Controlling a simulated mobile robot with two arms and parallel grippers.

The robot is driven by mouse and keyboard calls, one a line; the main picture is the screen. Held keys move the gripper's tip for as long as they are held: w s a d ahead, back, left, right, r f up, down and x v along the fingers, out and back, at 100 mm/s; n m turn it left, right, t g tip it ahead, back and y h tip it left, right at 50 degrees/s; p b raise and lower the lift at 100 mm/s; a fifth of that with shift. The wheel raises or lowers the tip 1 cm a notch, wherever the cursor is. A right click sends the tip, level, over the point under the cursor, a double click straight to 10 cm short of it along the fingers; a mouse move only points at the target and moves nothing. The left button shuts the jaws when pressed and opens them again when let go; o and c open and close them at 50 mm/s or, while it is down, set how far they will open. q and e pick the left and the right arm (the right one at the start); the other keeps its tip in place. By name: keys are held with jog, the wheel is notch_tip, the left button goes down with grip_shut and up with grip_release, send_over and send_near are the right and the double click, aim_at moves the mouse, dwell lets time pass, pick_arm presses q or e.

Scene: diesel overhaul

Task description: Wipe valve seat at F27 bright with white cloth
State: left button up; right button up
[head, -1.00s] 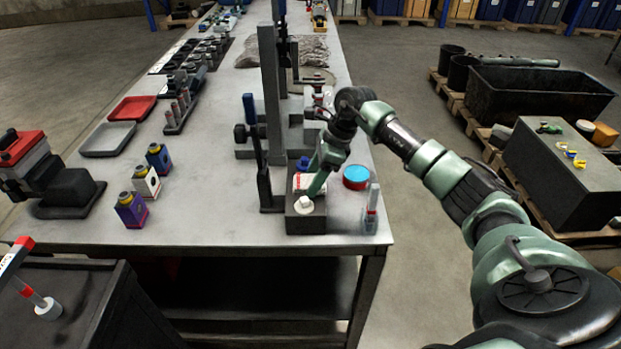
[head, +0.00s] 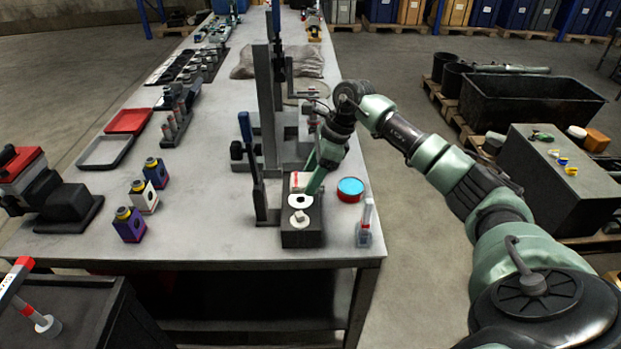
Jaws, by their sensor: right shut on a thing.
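My right gripper (head: 310,188) reaches down over the front of the bench and is shut on a small white piece (head: 300,201), which looks like the cloth and shows a dark centre. It is just above or touching the back part of a dark block (head: 301,238); I cannot tell which. A small pale round piece (head: 299,218), perhaps the valve seat, lies on top of the block in front of the white piece. No F27 mark is readable. My left gripper is not in view.
A blue-topped round tin (head: 350,188) and a small clear bottle (head: 364,228) stand right of the block. A dark upright press (head: 267,110) rises behind it. Several small bottles (head: 130,225) stand at left.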

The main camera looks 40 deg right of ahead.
jog(key=shift+r+p, duration=0.6)
jog(key=shift+r, duration=0.65)
